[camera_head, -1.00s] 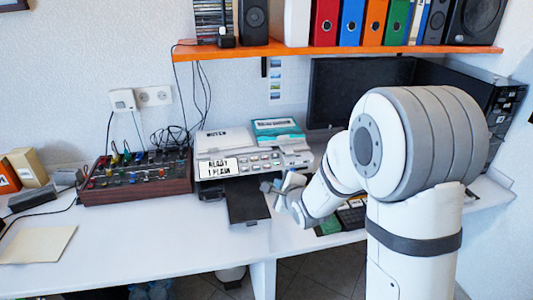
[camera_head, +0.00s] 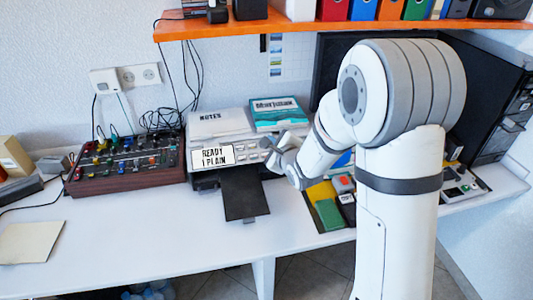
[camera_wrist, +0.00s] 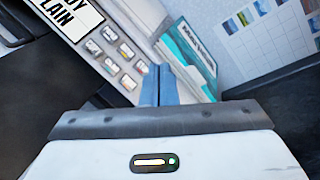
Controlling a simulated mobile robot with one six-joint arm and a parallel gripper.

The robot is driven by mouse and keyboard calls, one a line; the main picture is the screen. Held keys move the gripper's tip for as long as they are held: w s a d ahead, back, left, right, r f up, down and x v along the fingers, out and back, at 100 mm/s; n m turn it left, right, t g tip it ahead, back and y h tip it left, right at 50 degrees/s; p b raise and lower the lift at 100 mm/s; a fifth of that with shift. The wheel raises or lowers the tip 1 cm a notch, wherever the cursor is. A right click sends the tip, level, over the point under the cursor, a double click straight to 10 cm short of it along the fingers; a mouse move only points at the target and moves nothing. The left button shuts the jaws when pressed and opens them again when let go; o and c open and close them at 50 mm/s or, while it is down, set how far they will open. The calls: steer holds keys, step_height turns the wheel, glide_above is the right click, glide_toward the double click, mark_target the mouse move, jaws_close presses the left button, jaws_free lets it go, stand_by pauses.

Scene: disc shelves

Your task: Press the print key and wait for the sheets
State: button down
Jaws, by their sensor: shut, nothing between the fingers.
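The printer (camera_head: 203,179) stands on the white desk, and its display (camera_head: 213,157) reads "READY 1 PLAIN". Its front panel has several small grey keys (camera_head: 240,148) to the right of the display; they also show in the wrist view (camera_wrist: 110,67). I cannot read which one is the print key. The black output tray (camera_head: 244,192) sticks out in front, with no sheet on it. My gripper (camera_head: 268,146) is shut and empty at the right end of the key panel. In the wrist view its fingers (camera_wrist: 158,72) overlap the panel's edge; I cannot tell whether they touch a key.
A control box with coloured knobs (camera_head: 125,165) stands to the left. Coloured items, including a green one (camera_head: 329,214), lie to the right.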

steer(key=w+a+f+b, duration=0.1)
steer(key=w+f+b, duration=0.3)
steer(key=f, duration=0.3)
steer(key=shift+f+b, duration=0.35)
steer(key=shift+b, duration=0.2)
stand_by(1.7)
steer(key=shift+w+a+f+b, duration=0.1)
steer(key=shift+w+f+b, duration=0.1)
steer(key=shift+f+b, duration=0.2)
steer(key=shift+w+a+f+b, duration=0.1)
steer(key=shift+w+f+b, duration=0.05)
steer(key=shift+f+b, duration=0.25)
stand_by(0.5)
steer(key=shift+r, duration=0.15)
steer(key=shift+s+r+p, duration=0.4)
steer(key=shift+r, duration=0.25)
